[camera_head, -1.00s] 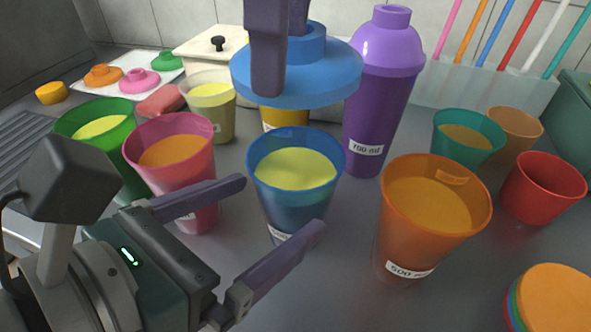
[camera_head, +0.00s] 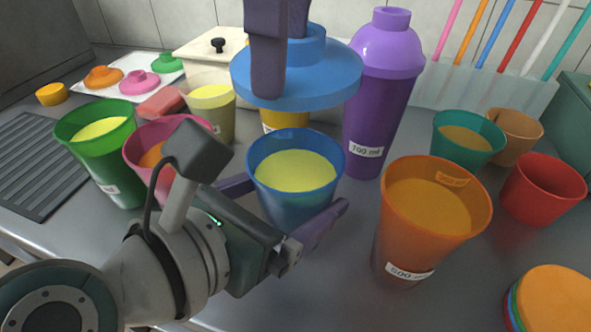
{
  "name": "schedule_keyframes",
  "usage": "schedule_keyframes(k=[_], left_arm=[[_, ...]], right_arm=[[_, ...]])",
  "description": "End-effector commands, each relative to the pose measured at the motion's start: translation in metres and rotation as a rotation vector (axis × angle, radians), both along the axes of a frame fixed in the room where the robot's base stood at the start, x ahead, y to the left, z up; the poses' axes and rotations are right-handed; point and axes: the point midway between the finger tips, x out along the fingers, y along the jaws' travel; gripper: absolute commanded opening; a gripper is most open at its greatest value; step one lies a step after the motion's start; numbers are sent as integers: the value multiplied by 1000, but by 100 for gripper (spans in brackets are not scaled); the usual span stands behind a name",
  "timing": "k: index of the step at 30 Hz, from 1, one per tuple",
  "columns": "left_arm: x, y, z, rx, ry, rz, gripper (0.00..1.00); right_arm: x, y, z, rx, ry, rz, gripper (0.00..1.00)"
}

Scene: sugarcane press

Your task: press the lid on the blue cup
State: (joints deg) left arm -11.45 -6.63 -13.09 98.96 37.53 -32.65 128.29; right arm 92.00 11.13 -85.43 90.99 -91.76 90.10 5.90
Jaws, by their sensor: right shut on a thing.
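The blue cup (camera_head: 292,205) stands on the counter in the middle of the head view and holds yellow liquid. My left gripper (camera_head: 296,194) is low at the cup, open, with one finger on each side of it. The far part of its left finger is hidden by the cup, and I cannot tell if either finger touches. The blue lid (camera_head: 325,88) hangs above and slightly behind the cup, apart from its rim. My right gripper (camera_head: 283,50) is shut on the lid's raised knob from above.
An orange cup (camera_head: 432,222) stands close on the right, and a pink cup (camera_head: 135,150) and a green cup (camera_head: 115,165) on the left. A tall purple shaker (camera_head: 372,115) stands behind right. Stacked discs (camera_head: 555,295) lie at front right.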

Motion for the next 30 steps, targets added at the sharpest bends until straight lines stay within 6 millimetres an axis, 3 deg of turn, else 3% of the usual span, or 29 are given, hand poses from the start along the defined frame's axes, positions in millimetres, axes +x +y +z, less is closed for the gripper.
schedule_keyframes(k=[2,19,25,30], left_arm=[[0,0,0,0,0,0,66],[0,0,0,0,0,1,2],[0,0,0,0,0,1,0],[0,0,0,0,0,1,0]], right_arm=[[0,0,0,0,0,0,0],[0,0,0,0,0,0,0],[0,0,-3,1,4,-1,0],[0,0,-27,9,38,-2,0]])
